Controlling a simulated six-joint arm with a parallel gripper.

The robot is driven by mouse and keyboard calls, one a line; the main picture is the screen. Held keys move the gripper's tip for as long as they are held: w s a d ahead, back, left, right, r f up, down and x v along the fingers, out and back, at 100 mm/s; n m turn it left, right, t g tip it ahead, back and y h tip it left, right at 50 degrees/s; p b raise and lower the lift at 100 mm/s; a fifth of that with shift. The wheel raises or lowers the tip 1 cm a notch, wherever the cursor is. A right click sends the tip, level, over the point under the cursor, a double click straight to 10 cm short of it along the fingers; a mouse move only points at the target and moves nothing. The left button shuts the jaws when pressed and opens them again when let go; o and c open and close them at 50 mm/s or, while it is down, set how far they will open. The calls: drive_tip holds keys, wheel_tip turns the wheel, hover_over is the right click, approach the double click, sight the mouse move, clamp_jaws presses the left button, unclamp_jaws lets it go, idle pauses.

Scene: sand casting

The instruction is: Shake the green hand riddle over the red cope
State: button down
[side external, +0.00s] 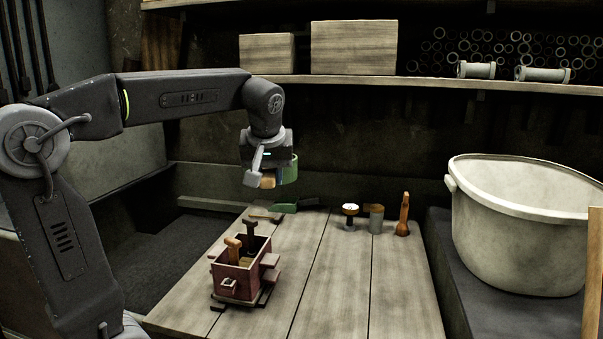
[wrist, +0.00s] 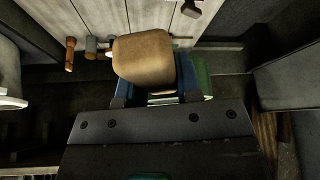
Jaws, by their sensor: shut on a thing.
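The red cope (side external: 240,284) is an open box with side lugs, standing on the plank bench at front left. Two upright wooden-looking pieces stick up from it. My gripper (side external: 274,179) is raised above the back of the bench, behind the cope and apart from it. It is shut on the green hand riddle (side external: 291,167), whose tan handle part (wrist: 143,56) hides much of the wrist view. A strip of the riddle's green also shows there (wrist: 203,76) beside a blue finger. The mesh is not visible. A reddish bit at the top edge of the wrist view may be the cope.
A low green object (side external: 285,207) lies at the bench's back edge. A pale-topped tool (side external: 350,212), a grey cylinder (side external: 376,218) and an orange-brown tool (side external: 403,215) stand at back right. A large pale tub (side external: 520,245) is further right. The bench's front right is clear.

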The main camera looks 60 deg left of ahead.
drive_tip(key=s+a+n, duration=0.1)
drive_tip(key=s+n, duration=0.1)
drive_tip(key=s, duration=0.5)
wheel_tip(320, 180, down, 11)
drive_tip(key=shift+w+y, duration=0.3)
drive_tip(key=shift+w, duration=0.05)
drive_tip(key=shift+w+a+r, duration=0.1)
idle(0.7)
